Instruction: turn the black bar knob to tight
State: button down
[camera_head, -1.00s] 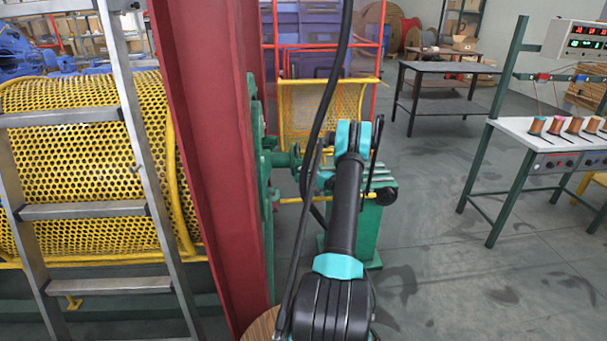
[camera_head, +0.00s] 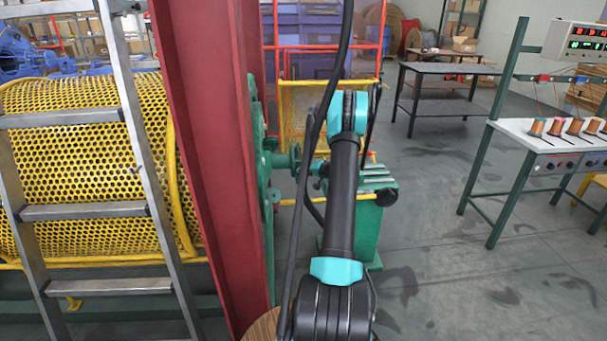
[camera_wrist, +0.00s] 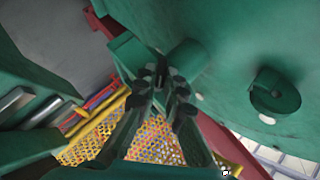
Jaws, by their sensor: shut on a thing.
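My gripper (camera_wrist: 165,90) shows in the wrist view with its dark fingers converging near the middle, in front of a green machine part. Its tips are closed on a small dark piece, the black bar knob (camera_wrist: 161,70), which is mostly covered by the fingers. How far the knob is turned cannot be read. In the head view my own arm hides the gripper and the knob beside the green machine stand (camera_head: 368,225).
A red post (camera_head: 215,150) and a ladder (camera_head: 100,205) stand left, before a yellow mesh guard (camera_head: 75,150). A black ball (camera_head: 387,196) sticks out right of the green stand. A workbench with spools (camera_head: 560,135) is at right. Floor between is clear.

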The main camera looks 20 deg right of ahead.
jog(key=n+g+h, duration=0.1)
jog(key=h, duration=0.1)
jog(key=a+n+g+h, duration=0.1)
jog(key=n+h, duration=0.1)
jog(key=n+g+h, duration=0.1)
jog(key=h, duration=0.2)
jog(key=shift+w+a+r+n, duration=0.15)
jog(key=shift+r+n, duration=0.15)
jog(key=shift+r, duration=0.05)
dwell(0.4)
jog(key=c, duration=1.6)
grip_release()
jog(key=v, duration=1.2)
jog(key=shift+w+a, duration=0.1)
jog(key=shift+a, duration=0.1)
